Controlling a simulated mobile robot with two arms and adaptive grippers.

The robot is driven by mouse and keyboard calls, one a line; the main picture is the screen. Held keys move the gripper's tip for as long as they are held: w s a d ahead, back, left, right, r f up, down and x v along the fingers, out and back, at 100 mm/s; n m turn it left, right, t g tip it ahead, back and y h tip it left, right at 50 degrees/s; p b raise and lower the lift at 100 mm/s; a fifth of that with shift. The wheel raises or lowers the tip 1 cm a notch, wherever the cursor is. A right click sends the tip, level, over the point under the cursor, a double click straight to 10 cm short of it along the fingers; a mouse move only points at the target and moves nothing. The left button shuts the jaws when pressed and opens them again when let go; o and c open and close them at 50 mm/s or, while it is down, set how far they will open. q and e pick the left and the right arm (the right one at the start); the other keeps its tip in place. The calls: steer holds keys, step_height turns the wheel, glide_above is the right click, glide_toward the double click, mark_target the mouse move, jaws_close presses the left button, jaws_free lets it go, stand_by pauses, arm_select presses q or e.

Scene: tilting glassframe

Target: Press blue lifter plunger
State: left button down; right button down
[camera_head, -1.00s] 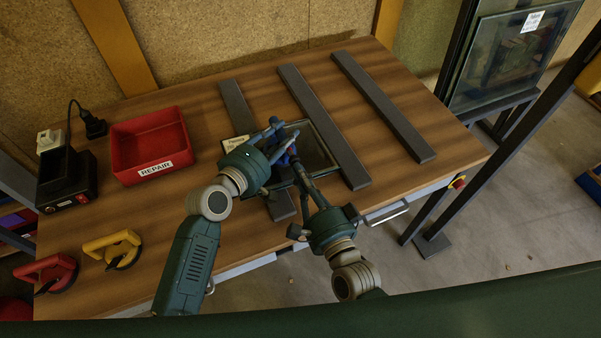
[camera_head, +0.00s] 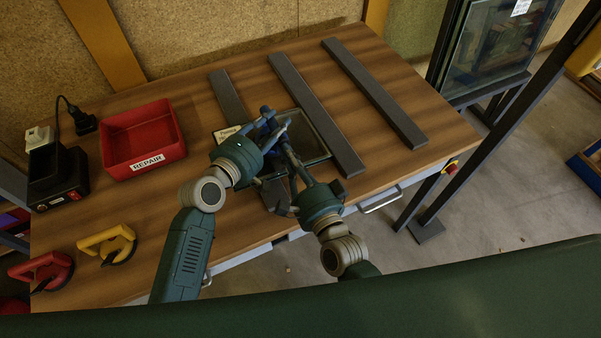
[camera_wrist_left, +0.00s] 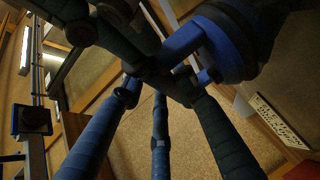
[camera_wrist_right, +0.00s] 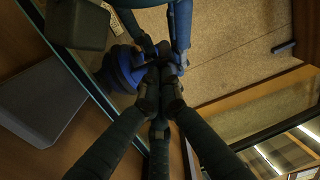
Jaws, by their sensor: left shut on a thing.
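The blue lifter (camera_head: 284,127) is on the small framed glass pane (camera_head: 311,139) on the workbench, mostly hidden behind my fingers in the head view. My left gripper (camera_head: 266,117) is shut on the lifter, whose blue handle (camera_wrist_left: 186,40) shows at the top of the left wrist view. My right gripper (camera_head: 286,148) is just below the left one, with its fingers drawn together. In the right wrist view its fingertips (camera_wrist_right: 160,80) meet right beside the blue lifter body (camera_wrist_right: 122,68). I cannot make out the plunger or whether the fingertips touch it.
Dark bars (camera_head: 316,115) lie across the workbench (camera_head: 210,240). A red REPAIR box (camera_head: 143,140) and a black charger (camera_head: 58,180) are at the left. Yellow (camera_head: 108,243) and red (camera_head: 42,270) lifters lie at the front left. A glazed frame (camera_head: 490,45) stands at the right.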

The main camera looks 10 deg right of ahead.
steer(key=v, duration=1.3)
steer(key=shift+s, duration=0.45)
steer(key=v, duration=0.3)
steer(key=shift+s+d+r, duration=0.15)
steer(key=shift+d, duration=0.05)
steer(key=x, duration=1.4)
